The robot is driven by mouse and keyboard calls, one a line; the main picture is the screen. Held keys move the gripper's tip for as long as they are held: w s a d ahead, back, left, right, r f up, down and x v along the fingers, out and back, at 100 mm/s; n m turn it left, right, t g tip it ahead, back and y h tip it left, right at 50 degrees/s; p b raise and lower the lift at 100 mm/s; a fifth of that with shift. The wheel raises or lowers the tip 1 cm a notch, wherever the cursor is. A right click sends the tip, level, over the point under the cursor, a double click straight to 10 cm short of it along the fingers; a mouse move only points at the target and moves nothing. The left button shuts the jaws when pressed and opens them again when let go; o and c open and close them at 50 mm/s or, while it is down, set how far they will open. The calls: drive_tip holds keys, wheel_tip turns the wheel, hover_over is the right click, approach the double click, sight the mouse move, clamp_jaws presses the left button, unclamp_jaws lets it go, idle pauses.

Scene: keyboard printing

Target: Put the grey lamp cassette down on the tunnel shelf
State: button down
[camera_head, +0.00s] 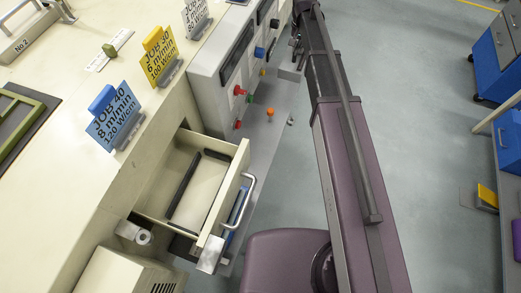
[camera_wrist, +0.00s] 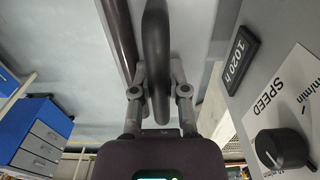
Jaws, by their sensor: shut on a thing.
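My gripper (camera_wrist: 158,88) shows in the wrist view, with one finger on each side of a rounded dark grey grip piece. It is shut on this piece, which I take as part of the grey lamp cassette (camera_wrist: 155,40). The rest of the cassette cannot be made out clearly. In the head view my arm reaches away toward the top edge, and neither the gripper fingers nor the cassette can be made out there. I cannot tell the tunnel shelf for sure in either view.
A control panel with a speed knob (camera_wrist: 283,148) and a black hour counter (camera_wrist: 240,60) stands close at right in the wrist view. In the head view, an open drawer (camera_head: 208,227) juts out below coloured job cards (camera_head: 115,118). A blue cabinet (camera_head: 495,55) stands across the floor.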

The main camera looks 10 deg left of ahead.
sight(291, 54)
drive_tip(key=w+f+b, duration=0.1)
drive_tip(key=a+f+b, duration=0.1)
drive_tip(key=f+b, duration=0.1)
drive_tip(key=w+a+f+b, duration=0.1)
drive_tip(key=f, duration=0.1)
drive_tip(key=shift+w+a+f, duration=0.15)
drive_tip(key=shift+w+f, duration=0.05)
drive_tip(key=shift+w, duration=0.15)
drive_tip(key=shift+f+b, duration=0.15)
drive_tip(key=shift+b, duration=0.15)
wheel_tip(291, 54, down, 6)
drive_tip(key=b, duration=0.6)
idle(0.4)
drive_tip(key=shift+f+b, duration=1.85)
drive_tip(key=shift+f, duration=0.1)
drive_tip(key=c, duration=0.6)
unclamp_jaws()
drive_tip(key=shift+c, duration=0.2)
drive_tip(key=shift+r, duration=0.25)
